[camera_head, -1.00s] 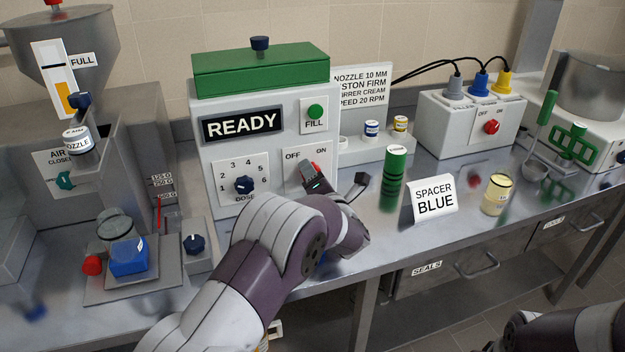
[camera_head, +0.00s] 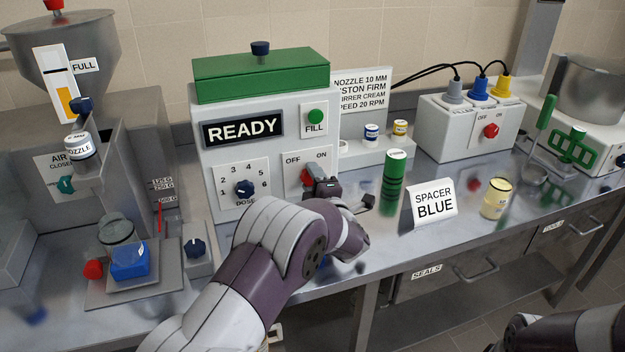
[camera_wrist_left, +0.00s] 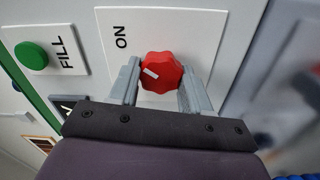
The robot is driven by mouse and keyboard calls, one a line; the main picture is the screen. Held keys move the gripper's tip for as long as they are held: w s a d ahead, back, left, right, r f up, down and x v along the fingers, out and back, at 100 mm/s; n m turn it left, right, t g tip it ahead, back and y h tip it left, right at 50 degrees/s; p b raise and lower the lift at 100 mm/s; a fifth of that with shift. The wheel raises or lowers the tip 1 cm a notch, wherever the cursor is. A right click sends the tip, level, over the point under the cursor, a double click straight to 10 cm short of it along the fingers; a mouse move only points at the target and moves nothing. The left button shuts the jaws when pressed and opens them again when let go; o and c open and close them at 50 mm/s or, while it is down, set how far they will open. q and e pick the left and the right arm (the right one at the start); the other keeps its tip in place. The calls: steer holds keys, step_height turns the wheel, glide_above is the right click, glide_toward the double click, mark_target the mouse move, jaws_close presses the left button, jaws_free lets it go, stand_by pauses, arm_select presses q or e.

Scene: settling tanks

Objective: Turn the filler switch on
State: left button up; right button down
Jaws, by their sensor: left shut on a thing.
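The filler switch is a red knob (camera_head: 306,177) on a white OFF/ON panel (camera_head: 290,187) on the grey filler box. The jaws of my left gripper (camera_head: 318,184) are at the knob, and the gripper partly covers it. In the left wrist view the red knob (camera_wrist_left: 162,72) sits between the two grey fingers of the left gripper (camera_wrist_left: 160,88), which is shut on it. Its white mark points left in that view, slightly towards the side of the ON label (camera_wrist_left: 120,36). The OFF label is out of the wrist view. My right gripper is out of view.
A READY display (camera_head: 243,129), green FILL button (camera_head: 315,116) and DOSE dial (camera_head: 244,187) share the box. A green cylinder (camera_head: 394,180) and a SPACER BLUE card (camera_head: 433,203) stand to the right. Another box with a red OFF/ON knob (camera_head: 491,130) is farther right.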

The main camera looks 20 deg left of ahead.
arm_select(q)
steer(key=shift+f, duration=0.1)
stand_by(0.4)
steer(key=o, duration=1.1)
steer(key=shift+c, duration=0.2)
steer(key=shift+s+d, duration=0.1)
steer(key=v, duration=1.2)
steer(key=shift+s+d+b, duration=0.15)
steer(key=shift+s+b, duration=0.05)
steer(key=shift+b, duration=0.1)
